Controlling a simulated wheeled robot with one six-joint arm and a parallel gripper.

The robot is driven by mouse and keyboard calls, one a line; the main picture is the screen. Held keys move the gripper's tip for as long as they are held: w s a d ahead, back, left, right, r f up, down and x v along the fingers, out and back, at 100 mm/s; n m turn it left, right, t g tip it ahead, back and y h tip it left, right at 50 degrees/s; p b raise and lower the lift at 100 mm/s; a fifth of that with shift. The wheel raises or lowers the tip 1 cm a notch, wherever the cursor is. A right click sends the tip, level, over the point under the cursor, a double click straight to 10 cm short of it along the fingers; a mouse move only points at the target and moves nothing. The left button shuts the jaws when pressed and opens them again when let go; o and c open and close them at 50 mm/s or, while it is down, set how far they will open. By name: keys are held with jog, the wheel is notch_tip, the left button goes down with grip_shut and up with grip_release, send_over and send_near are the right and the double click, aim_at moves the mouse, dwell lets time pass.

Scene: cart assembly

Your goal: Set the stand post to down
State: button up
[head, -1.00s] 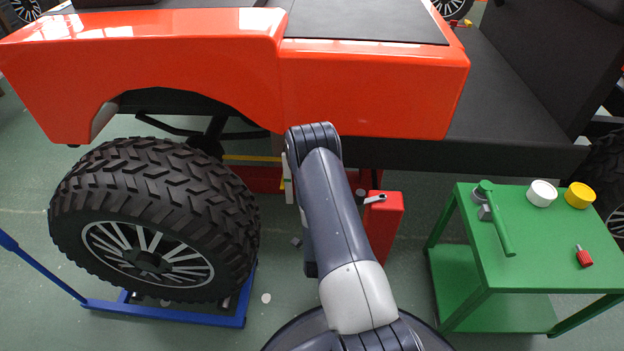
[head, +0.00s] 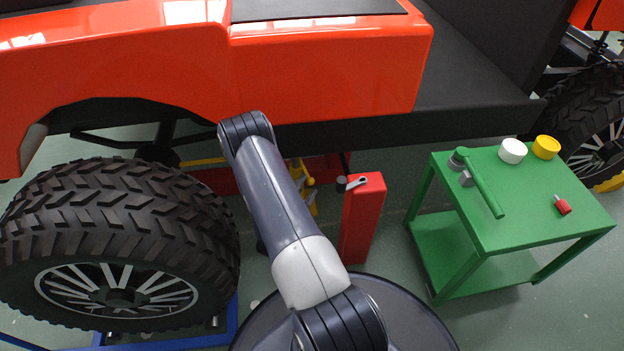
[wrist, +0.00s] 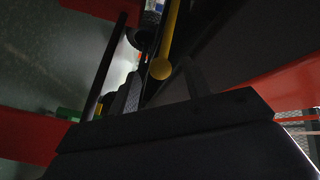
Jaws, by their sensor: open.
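Under the orange vehicle body, a red base with yellow parts (head: 303,185) shows partly behind my arm in the head view. A red upright box (head: 362,222) with a grey lever on top stands just right of it. I cannot tell for sure which part is the stand post. In the wrist view, a yellow rod with a round end (wrist: 161,68) reaches down between the fingers of my gripper (wrist: 162,84). The gripper is open, and whether it touches the rod is unclear. In the head view my gripper is hidden behind my arm and the vehicle's lower edge.
The orange body (head: 325,75) and its dark sill overhang the work area. A big tyre (head: 110,235) on a blue frame stands left. A green table (head: 540,215) stands right, holding a green tool, white and yellow cylinders and a small red part.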

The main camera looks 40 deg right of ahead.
aim_at(300, 161)
jog(key=b+x, duration=0.1)
jog(key=x, duration=0.4)
jog(key=shift+d, duration=0.1)
grip_shut()
dwell(0.4)
